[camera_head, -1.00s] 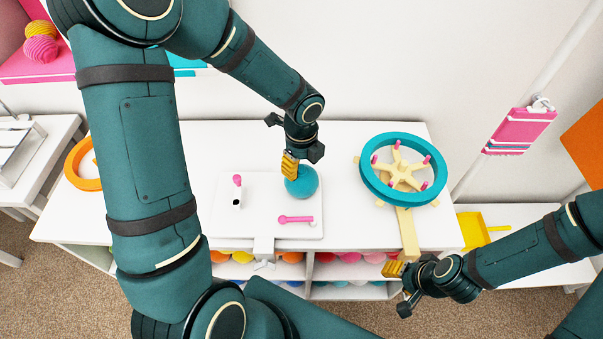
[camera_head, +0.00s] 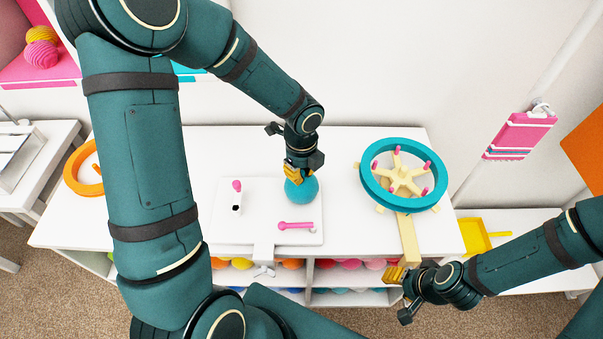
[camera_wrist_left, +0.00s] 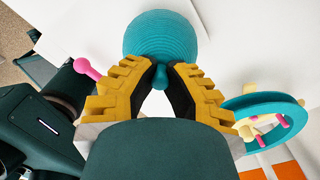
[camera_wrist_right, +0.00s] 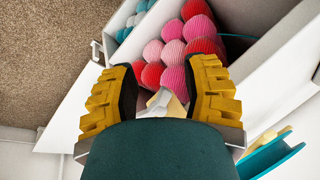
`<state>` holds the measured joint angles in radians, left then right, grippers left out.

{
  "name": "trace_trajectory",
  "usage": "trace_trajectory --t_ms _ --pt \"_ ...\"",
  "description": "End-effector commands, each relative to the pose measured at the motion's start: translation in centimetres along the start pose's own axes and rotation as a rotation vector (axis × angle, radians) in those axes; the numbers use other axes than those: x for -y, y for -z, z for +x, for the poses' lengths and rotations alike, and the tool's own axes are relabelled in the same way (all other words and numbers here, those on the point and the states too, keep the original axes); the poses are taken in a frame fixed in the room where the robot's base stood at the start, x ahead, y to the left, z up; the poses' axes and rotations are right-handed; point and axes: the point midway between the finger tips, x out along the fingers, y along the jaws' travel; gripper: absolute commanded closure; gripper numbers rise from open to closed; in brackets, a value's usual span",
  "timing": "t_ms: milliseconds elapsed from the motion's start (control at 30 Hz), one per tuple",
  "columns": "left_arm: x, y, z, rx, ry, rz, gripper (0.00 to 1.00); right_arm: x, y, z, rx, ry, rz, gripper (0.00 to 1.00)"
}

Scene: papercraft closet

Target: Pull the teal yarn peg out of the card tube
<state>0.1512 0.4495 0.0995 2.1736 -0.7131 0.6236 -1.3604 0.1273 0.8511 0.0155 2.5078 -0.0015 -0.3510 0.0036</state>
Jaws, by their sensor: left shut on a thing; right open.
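A ridged teal yarn ball (camera_head: 301,190) is at the right part of a white board (camera_head: 232,233) on the table. My left gripper (camera_head: 293,172) is over it, fingers pointing down. In the left wrist view the fingers are closed around a short teal peg (camera_wrist_left: 160,75) just in front of the teal ball (camera_wrist_left: 160,35). No card tube shows around the teal peg; the ball and fingers hide what is below. A small white upright piece (camera_head: 237,209) with a dark spot stands left on the board. My right gripper (camera_head: 396,274) is open and empty at the table's front edge.
A pink peg (camera_head: 296,225) lies on the board, and a pink knob (camera_head: 237,186) shows behind the white piece. A teal ring wheel (camera_head: 365,182) stands on the right; an orange ring (camera_head: 72,178) is far left. Shelves below hold several yarn balls (camera_head: 350,264).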

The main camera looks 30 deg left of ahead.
Motion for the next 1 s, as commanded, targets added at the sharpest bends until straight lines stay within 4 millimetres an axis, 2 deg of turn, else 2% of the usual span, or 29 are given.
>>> trace_trajectory --t_ms 300,500,1000 --pt "0.0 -0.1 -5.8 0.002 0.003 -0.002 1.00 0.7 -0.2 -2.0 0.008 0.000 0.001 0.53" --pt "0.1 -0.1 -8.8 0.002 0.003 -0.001 1.00 1.0 0.1 -2.7 0.002 0.000 0.003 0.53" --pt "0.0 0.0 -12.7 0.001 0.000 0.000 1.00 2.1 0.6 -5.6 -0.002 -0.001 0.004 0.53"
